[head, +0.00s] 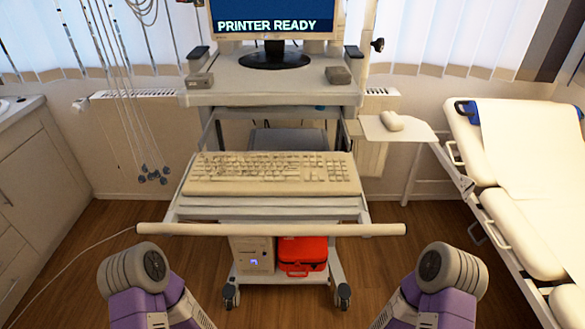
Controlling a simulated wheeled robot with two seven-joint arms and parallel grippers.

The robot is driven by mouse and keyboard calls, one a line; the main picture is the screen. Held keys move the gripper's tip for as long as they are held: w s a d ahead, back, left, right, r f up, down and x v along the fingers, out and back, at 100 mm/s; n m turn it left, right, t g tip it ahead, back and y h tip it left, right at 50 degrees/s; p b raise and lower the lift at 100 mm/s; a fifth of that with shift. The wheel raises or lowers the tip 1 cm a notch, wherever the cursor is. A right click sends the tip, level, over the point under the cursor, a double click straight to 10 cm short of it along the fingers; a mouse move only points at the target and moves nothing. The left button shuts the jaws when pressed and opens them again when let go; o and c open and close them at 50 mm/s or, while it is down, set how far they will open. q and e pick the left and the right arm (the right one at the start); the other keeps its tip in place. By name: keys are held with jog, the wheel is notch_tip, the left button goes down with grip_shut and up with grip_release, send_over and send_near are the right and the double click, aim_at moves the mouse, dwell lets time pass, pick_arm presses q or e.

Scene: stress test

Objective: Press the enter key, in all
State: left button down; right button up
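A beige keyboard (270,187) lies on the pull-out shelf (268,203) of a wheeled cart in the middle of the head view. Its keys face up, with the main letter block at left and a number block at right. The single keys are too small for me to pick out the enter key for certain. The monitor (275,22) above reads "PRINTER READY" in white on dark blue; its top is cut off. My two arms show only as purple and grey links at the bottom left and bottom right, apart from the keyboard. Neither gripper is in view.
A pale bar (270,230) runs across the cart's front below the keyboard. A mouse (392,121) rests on a side plate (410,133). An examination couch (520,227) stands at right, a cabinet (40,190) at left. A red case (302,254) sits low on the cart.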

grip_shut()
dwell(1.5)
